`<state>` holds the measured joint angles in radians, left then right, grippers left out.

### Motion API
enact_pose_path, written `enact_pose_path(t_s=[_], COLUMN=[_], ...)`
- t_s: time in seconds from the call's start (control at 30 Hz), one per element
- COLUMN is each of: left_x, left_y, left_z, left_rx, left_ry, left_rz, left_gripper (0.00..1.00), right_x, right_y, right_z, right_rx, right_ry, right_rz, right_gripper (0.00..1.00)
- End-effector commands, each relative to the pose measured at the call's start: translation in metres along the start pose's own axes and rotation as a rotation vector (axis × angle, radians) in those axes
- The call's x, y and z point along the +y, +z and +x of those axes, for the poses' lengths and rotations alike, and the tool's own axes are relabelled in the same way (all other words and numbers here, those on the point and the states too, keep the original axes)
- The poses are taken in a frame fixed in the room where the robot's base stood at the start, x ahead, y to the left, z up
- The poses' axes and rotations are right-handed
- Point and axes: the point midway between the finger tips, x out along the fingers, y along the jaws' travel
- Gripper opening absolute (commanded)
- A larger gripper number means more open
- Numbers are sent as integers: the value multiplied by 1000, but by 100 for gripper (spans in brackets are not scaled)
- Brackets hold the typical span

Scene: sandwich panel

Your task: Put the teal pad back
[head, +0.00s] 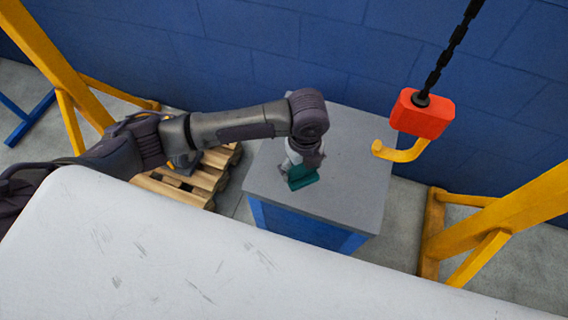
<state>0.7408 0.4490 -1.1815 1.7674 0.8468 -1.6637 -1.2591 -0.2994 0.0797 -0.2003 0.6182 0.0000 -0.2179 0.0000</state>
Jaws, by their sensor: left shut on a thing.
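The teal pad (303,180) is at the grey top of a blue-sided stand (345,150), near its front left part. My left gripper (300,173) points down over the stand and is shut on the teal pad. The gripper's fingers are small and partly hidden by the wrist. I cannot tell whether the pad touches the stand top or is just above it. My right gripper is not in view.
A large white scuffed panel (150,255) fills the foreground. An orange hoist block (422,114) with a yellow hook (400,151) hangs from a black chain at the stand's right. Yellow frames stand at both sides. A wooden pallet (180,185) lies left; a blue wall is behind.

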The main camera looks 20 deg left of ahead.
Motion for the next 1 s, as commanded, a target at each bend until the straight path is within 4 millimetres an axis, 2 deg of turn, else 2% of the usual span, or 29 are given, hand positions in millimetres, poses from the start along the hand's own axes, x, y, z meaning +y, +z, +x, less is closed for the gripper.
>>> enact_pose_path(t_s=[0.03, 0.2, 0.33, 0.53, 0.73, 0.97, 1.0], left_x=[4, 13, 16, 17, 17, 17, 17], left_y=[13, 47, 61, 65, 65, 65, 65], left_z=[8, 29, 38, 49, 78, 81, 81], left_rx=[-1, -1, 1, 2, 2, 0, 0], left_ry=[3, 1, -1, -1, 0, -3, -3], left_rz=[-7, -7, -3, -2, -3, -1, -1], left_gripper=[53, 53, 53, 53, 53, 53, 87], right_x=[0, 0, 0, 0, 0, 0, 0], right_y=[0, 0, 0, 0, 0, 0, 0], right_z=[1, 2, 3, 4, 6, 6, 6], right_rx=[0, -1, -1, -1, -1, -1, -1], right_ry=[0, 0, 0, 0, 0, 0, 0], right_rz=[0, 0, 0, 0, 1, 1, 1], right_gripper=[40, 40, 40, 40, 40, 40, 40])
